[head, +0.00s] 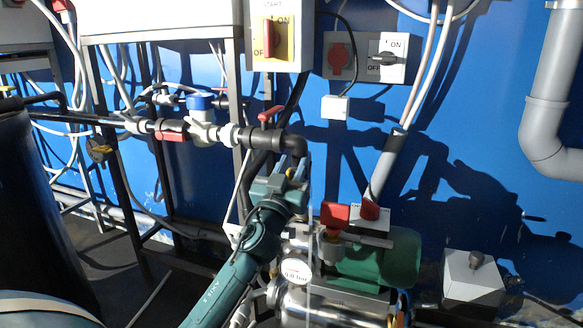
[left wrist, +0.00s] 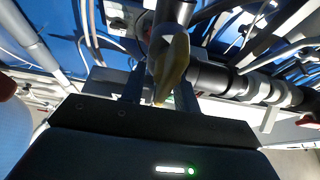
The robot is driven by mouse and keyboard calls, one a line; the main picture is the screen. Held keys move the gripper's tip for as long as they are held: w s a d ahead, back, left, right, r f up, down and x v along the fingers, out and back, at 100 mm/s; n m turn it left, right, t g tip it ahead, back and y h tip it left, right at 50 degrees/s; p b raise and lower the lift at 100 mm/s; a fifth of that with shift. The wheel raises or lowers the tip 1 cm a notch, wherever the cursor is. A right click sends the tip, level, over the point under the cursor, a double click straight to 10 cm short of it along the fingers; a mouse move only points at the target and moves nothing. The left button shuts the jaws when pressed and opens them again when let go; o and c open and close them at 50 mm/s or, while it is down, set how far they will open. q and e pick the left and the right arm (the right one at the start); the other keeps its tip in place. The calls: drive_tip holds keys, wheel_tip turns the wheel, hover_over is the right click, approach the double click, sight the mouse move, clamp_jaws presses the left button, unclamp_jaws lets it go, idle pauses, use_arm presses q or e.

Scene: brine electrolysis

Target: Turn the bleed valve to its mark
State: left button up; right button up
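My left gripper (head: 291,170) reaches up from below to the black pipe elbow (head: 296,143) at the right end of the pipe run. In the left wrist view, a yellowish, lever-like piece (left wrist: 172,62) hangs below the dark pipe end, between the fingers of my left gripper (left wrist: 160,92). The fingers are apart, with a gap beside the left finger; contact on the right side is unclear. This piece may be the bleed valve's handle; no mark is readable. In the head view the gripper hides it. My right gripper is not in view.
Below right stand a green pump motor (head: 374,262), a red cap (head: 335,216) and a pressure gauge (head: 296,270). A yellow-plated switch box (head: 278,35) hangs above. A dark tank (head: 30,200) stands left.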

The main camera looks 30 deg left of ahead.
use_arm(q)
clamp_jaws()
idle(0.3)
